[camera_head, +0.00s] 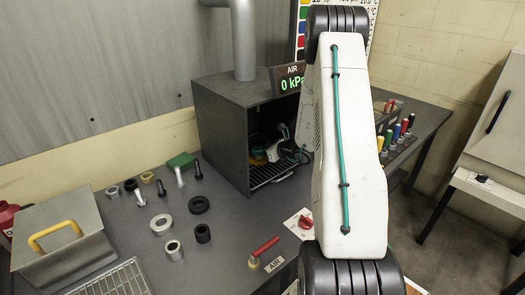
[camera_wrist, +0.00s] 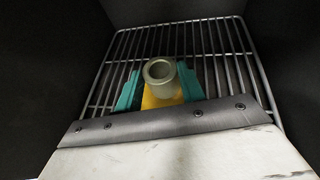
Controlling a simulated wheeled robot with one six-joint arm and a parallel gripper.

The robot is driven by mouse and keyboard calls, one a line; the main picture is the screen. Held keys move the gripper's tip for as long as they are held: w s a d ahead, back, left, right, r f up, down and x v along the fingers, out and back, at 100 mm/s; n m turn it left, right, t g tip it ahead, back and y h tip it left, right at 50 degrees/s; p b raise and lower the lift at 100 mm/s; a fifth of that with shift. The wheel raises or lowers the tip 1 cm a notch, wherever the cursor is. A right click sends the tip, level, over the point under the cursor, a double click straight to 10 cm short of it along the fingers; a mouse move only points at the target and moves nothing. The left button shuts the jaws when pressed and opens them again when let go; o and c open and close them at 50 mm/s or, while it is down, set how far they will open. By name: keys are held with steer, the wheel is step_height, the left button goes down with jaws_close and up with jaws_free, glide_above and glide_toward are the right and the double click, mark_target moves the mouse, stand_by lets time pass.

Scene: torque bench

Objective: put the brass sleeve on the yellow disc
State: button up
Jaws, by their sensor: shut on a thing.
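My gripper (camera_wrist: 157,86) is inside the dark box, with its teal fingers on either side of a pale, hollow metal sleeve (camera_wrist: 160,70), shut on it. The sleeve looks dull grey-green in this light, and its open end faces the wrist camera. I cannot tell whether the sleeve touches the disc.
The box (camera_head: 222,130) has dark walls close around my gripper and a wire rack (camera_head: 270,174) as its floor. Several rings, sleeves and bolts, including a black ring (camera_head: 199,205), lie on the bench to the left. A red-handled valve (camera_head: 263,251) stands in front.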

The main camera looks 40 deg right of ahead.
steer(key=shift+f, duration=0.15)
steer(key=o, duration=1.3)
steer(key=shift+s+d+r, duration=0.1)
steer(key=shift+s+r, duration=0.1)
steer(key=shift+r, duration=0.1)
steer(key=v, duration=1.1)
steer(key=shift+s, duration=0.25)
